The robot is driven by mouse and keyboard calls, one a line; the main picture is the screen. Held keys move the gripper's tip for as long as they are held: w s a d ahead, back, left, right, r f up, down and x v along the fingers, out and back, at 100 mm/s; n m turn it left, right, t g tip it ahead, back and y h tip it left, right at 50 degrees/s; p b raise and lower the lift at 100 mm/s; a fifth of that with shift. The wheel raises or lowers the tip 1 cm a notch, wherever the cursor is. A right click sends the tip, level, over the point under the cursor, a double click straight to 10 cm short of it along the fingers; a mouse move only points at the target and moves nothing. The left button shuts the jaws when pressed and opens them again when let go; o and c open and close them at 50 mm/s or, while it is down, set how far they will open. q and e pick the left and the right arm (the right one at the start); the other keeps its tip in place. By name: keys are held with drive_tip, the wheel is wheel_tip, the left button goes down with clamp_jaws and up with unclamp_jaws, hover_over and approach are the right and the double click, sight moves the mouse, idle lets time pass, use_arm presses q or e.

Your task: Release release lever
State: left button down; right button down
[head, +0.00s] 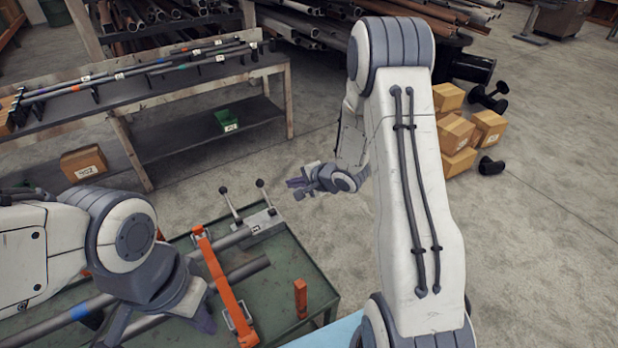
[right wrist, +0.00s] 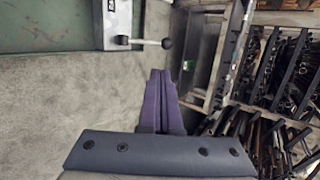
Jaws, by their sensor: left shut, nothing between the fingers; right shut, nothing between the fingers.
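Two levers with dark ball knobs, a left one (head: 229,203) and a right one (head: 265,196), rise from a grey block (head: 262,222) on the green table. I cannot tell which is the release lever. My right gripper (head: 296,188) is shut and empty, in the air to the right of the right lever and apart from it. In the right wrist view its purple fingers (right wrist: 158,76) are together, with one lever's ball knob (right wrist: 167,43) beyond their tips. My left gripper (head: 204,319) is low over the table near an orange bar (head: 221,279); its fingers are partly hidden.
The green table (head: 290,262) also bears grey pipes (head: 236,275) and a short orange post (head: 300,298). A wooden shelf (head: 130,160) with rods stands behind at the left. Cardboard boxes (head: 457,133) sit on the floor at the right. The floor around is mostly clear.

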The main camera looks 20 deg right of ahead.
drive_tip(key=v, duration=0.7)
drive_tip(key=shift+r+p, duration=0.3)
drive_tip(key=shift+r, duration=0.2)
drive_tip(key=shift+d, duration=0.1)
